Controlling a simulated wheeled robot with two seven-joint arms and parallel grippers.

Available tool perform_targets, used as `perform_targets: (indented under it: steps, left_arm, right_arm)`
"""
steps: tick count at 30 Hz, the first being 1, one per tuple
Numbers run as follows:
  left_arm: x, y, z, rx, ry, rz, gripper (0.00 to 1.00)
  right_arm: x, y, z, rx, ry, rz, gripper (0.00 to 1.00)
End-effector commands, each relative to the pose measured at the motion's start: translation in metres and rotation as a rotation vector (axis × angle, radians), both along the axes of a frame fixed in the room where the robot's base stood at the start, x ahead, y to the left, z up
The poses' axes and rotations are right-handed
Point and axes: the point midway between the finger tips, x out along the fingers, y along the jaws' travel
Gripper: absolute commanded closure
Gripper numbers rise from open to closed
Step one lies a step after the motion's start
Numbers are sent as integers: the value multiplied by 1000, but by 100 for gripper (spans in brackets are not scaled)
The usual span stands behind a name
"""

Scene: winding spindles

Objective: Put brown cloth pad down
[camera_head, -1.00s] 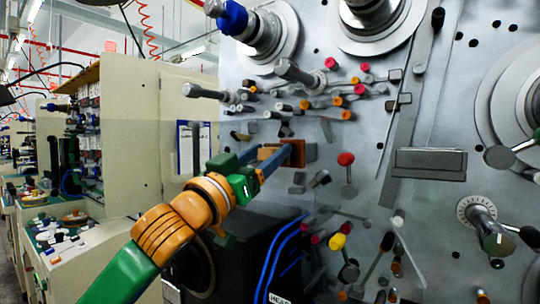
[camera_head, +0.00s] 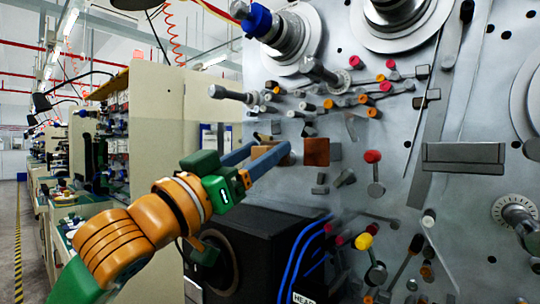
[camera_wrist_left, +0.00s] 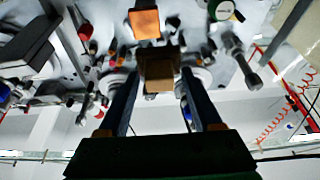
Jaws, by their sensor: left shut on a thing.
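My left gripper (camera_head: 271,147) comes in from the left, in front of the grey machine panel. Its two blue-grey fingers are shut on a light brown block-shaped piece, taken as the brown cloth pad (camera_head: 266,155), partly hidden by the near finger. In the left wrist view the pad (camera_wrist_left: 159,76) sits between the two fingertips (camera_wrist_left: 160,73). A darker brown square piece (camera_head: 316,152) is on the panel just right of the fingertips; a gap shows between them in the head view. An orange-brown square (camera_wrist_left: 144,22) shows beyond the pad in the wrist view. My right gripper is not in view.
The grey panel (camera_head: 400,215) carries spindles, a red-topped knob (camera_head: 373,157), coloured pegs and a grey bar (camera_head: 463,158). A black box (camera_head: 265,240) with blue cables stands below the gripper. A beige cabinet (camera_head: 158,130) stands left. A floor aisle is at far left.

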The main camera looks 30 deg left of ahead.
Motion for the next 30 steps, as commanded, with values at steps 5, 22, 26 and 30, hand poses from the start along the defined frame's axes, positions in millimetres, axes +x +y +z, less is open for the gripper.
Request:
perform_targets:
  steps: [5,22,26,30]
  left_arm:
    - [-1,0,0,-1,0,-1,78]
    - [51,-7,3,-4,6,-3,78]
    - [74,-11,3,-2,3,-2,78]
    - [86,-12,1,-1,2,0,85]
  right_arm:
    - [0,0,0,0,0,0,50]
    - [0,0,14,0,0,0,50]
    - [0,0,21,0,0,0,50]
    - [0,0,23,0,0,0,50]
